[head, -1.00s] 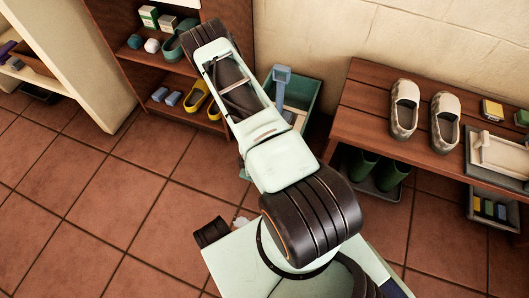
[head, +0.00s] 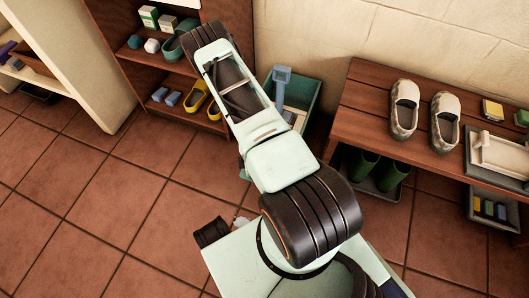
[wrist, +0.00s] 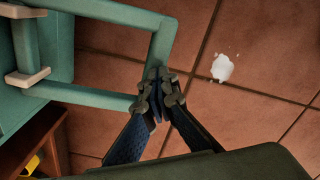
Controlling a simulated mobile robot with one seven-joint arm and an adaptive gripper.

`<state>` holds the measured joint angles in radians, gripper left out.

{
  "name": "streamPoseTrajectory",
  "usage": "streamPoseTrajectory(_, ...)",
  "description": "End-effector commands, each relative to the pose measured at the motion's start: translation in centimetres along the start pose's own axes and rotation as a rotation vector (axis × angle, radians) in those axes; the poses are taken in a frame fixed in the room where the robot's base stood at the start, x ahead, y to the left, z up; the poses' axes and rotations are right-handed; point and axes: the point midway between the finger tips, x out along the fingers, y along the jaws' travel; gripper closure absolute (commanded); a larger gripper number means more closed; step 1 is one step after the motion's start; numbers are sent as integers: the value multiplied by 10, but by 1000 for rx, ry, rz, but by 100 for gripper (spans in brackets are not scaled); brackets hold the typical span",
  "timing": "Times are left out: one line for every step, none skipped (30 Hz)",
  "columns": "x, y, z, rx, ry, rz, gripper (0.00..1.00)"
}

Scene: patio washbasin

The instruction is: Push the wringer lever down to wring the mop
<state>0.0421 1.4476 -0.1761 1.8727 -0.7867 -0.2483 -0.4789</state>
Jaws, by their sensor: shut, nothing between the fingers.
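The teal bucket (head: 306,88) stands on the floor against the wall, partly behind my arm. In the wrist view, the bucket's side (wrist: 8,95) is at the left. A teal U-shaped bar (wrist: 165,45) on cream brackets sticks out from it. My gripper (wrist: 159,80) is shut and empty at the bar's outer corner; I cannot tell whether they touch. The gripper is hidden in the head view. No mop can be made out.
A wooden shelf (head: 140,62) with shoes and small items stands left of the bucket. A wooden bench (head: 420,140) with slippers (head: 404,108) stands to the right, with green boots (head: 365,166) below. The tiled floor (head: 110,205) at left is clear. A white patch (wrist: 222,68) lies on the floor.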

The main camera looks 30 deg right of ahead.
Motion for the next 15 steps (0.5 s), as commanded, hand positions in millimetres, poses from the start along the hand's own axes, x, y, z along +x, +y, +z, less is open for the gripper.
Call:
streamPoseTrajectory(1, -1, 0, 0, -1, -2, 100)
streamPoseTrajectory(1, -1, 0, 0, -1, -2, 100)
streamPoseTrajectory(1, -1, 0, 0, -1, -2, 100)
streamPoseTrajectory(1, -1, 0, 0, -1, -2, 100)
streamPoseTrajectory(1, -1, 0, 0, -1, -2, 100)
streamPoseTrajectory(1, -1, 0, 0, -1, -2, 100)
streamPoseTrajectory(1, -1, 0, 0, -1, -2, 100)
streamPoseTrajectory(1, -1, 0, 0, -1, -2, 100)
streamPoseTrajectory(0, -1, 0, 0, -1, -2, 100)
streamPoseTrajectory(0, -1, 0, 0, -1, -2, 100)
streamPoseTrajectory(-2, -1, 0, 0, -1, -2, 100)
streamPoseTrajectory(-4, -1, 0, 0, -1, -2, 100)
streamPoseTrajectory(-7, -1, 0, 0, -1, -2, 100)
streamPoseTrajectory(-10, -1, 0, 0, -1, -2, 100)
streamPoseTrajectory(-14, -1, 0, 0, -1, -1, 100)
